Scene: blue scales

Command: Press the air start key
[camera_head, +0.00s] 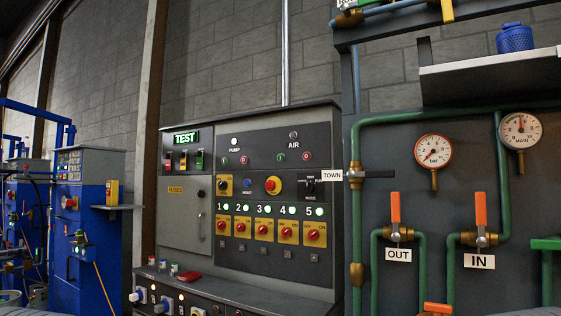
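The control panel (262,185) stands upright in the middle of the view. Its AIR label (293,145) is at the upper right, under a small unlit lamp (294,134). Below the label are a small green-ringed key (280,158) on the left and a red-ringed key (307,156) on the right. The symbols on these keys are too small to read surely. A similar green key (224,160) and red key (244,160) sit below the PUMP label, whose lamp is lit white. Neither of my grippers is in view, and nothing covers the AIR keys.
A red emergency knob (272,185) and several red rotary switches sit lower on the panel. A console ledge (220,285) juts out below, with a red item (189,276) on it. Green pipes, gauges and orange-handled valves (396,215) stand at right. Blue machines (85,230) stand at left.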

